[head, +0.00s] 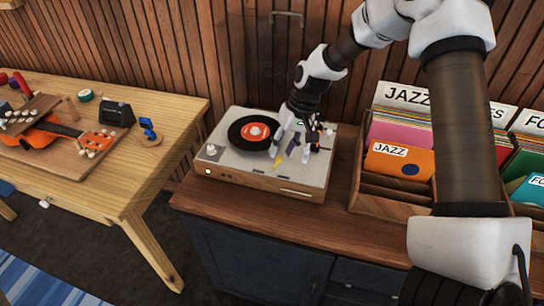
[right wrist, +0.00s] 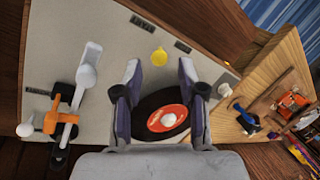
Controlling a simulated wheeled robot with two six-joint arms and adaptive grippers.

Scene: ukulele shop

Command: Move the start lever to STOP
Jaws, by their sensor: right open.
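The record player (head: 225,172) stands on the wooden cabinet, with a black record with a red label (head: 256,131) on it. A small yellow lever (head: 279,158) sits on its top plate near the front; it also shows in the right wrist view (right wrist: 159,56), between two small dark labels (right wrist: 142,22) (right wrist: 183,46) too small to read surely. My right gripper (head: 290,146) is above the player, beside the record. In the right wrist view its two fingers (right wrist: 160,75) are apart and empty, and the yellow lever lies just beyond the gap between the tips. My left gripper is out of view.
A white tonearm (right wrist: 87,75) with an orange part (right wrist: 62,117) lies beside the gripper. A wooden crate of record sleeves (head: 385,195) stands right of the player. A workbench (head: 150,170) with an orange ukulele (head: 45,133) is at left. The cabinet's front strip (head: 300,215) is clear.

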